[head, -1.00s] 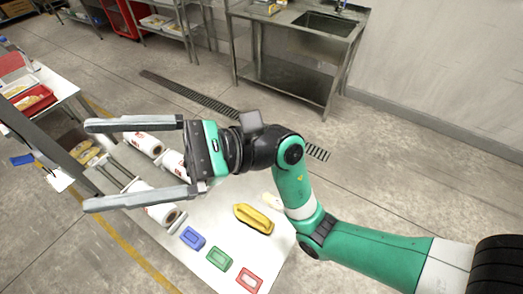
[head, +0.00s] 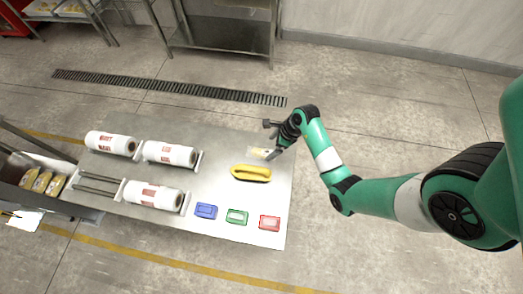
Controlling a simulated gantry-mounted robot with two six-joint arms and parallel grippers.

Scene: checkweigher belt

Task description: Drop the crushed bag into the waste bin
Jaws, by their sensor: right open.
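A small pale, yellowish packet (head: 257,152), perhaps the crushed bag, lies on the steel table near its back right edge. Its shape is hard to make out. My right gripper (head: 270,153) is open and points down right beside the packet, partly covering it. I cannot tell whether the fingers straddle or touch it. My left gripper is not in view. No waste bin is recognisable in this view.
A yellow elongated object (head: 250,173) lies just in front of the packet. Blue (head: 206,211), green (head: 237,217) and red (head: 269,223) blocks line the front edge. White film rolls (head: 155,195) fill the table's left. Several yellow bags (head: 42,181) lie in a channel at far left.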

